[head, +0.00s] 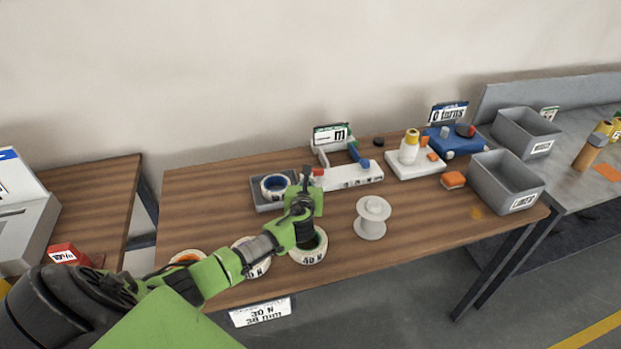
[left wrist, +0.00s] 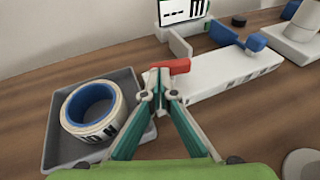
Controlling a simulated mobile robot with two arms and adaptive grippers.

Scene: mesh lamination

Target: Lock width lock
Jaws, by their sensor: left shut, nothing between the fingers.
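The white width fixture (head: 352,176) stands toward the back of the wooden table, with a small display sign (head: 330,134) behind it. A red piece (head: 318,172), which looks like the width lock, sits at its left end; it also shows in the left wrist view (left wrist: 172,66). My left gripper (head: 307,182) is shut and empty. In the left wrist view its fingertips (left wrist: 160,86) are together just in front of the red piece and overlap it; I cannot tell whether they touch. The fingers hide part of the fixture's left end. My right gripper is not in view.
A grey tray (left wrist: 55,150) with a blue-cored tape roll (left wrist: 92,110) lies left of the gripper. A white spool (head: 372,218) and several tape rolls (head: 308,258) stand near the front.

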